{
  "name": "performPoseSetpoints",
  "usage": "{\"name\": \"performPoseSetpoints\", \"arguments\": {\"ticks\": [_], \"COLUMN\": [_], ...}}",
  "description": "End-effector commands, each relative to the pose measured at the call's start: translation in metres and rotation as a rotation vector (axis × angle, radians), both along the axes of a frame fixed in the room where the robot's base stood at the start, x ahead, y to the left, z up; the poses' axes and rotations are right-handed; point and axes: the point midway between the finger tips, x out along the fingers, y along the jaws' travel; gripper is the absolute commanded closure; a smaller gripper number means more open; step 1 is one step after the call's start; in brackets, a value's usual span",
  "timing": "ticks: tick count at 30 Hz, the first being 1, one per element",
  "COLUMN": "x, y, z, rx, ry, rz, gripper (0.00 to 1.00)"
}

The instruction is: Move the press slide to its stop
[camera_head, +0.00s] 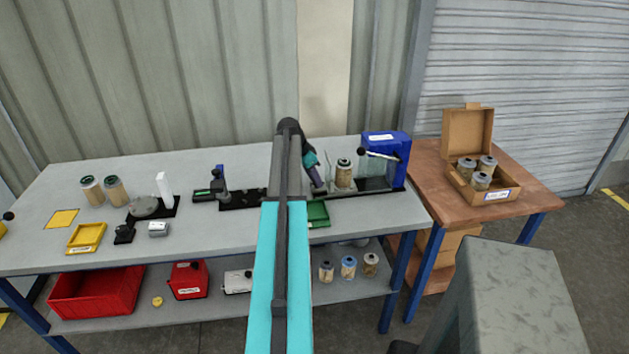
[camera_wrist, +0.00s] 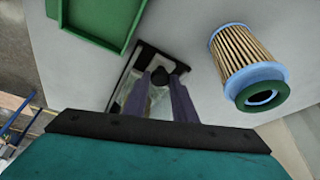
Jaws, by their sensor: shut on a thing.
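My gripper (camera_head: 318,188) is low over the bench, left of an upright filter cartridge (camera_head: 344,175). In the wrist view my gripper (camera_wrist: 160,98) has its two fingers shut on a black knob (camera_wrist: 160,76). Under the knob is a black-framed part (camera_wrist: 141,60) with a pale, glassy middle; I take it for the press slide. The cartridge, pleated with blue end rings, also shows in the wrist view (camera_wrist: 248,62), apart from the fingers. The blue press (camera_head: 388,155), with a clear panel and a black-knobbed lever, stands to the right. In the head view my arm hides the knob.
A green tray (camera_head: 318,213) lies in front of my gripper and also shows in the wrist view (camera_wrist: 98,25). A black rail (camera_head: 242,200) with a small blue-topped device is left of my arm. A box of cartridges (camera_head: 485,192) sits on the wooden table at right.

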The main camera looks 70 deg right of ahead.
Motion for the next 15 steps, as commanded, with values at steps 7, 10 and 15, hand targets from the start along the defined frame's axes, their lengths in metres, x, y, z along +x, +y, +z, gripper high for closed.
{"name": "performPoseSetpoints", "arguments": {"ticks": [7,10,15], "x": [0.0009,-0.0011,-0.0025], "y": [0.0007,-0.0003,-0.001], "z": [-0.0006,-0.0006,-0.0004], "rx": [0.008,0.006,0.005], "ry": [-0.011,-0.009,-0.008], "rz": [-0.002,-0.004,-0.006], "gripper": [0.57,0.57,0.57]}}
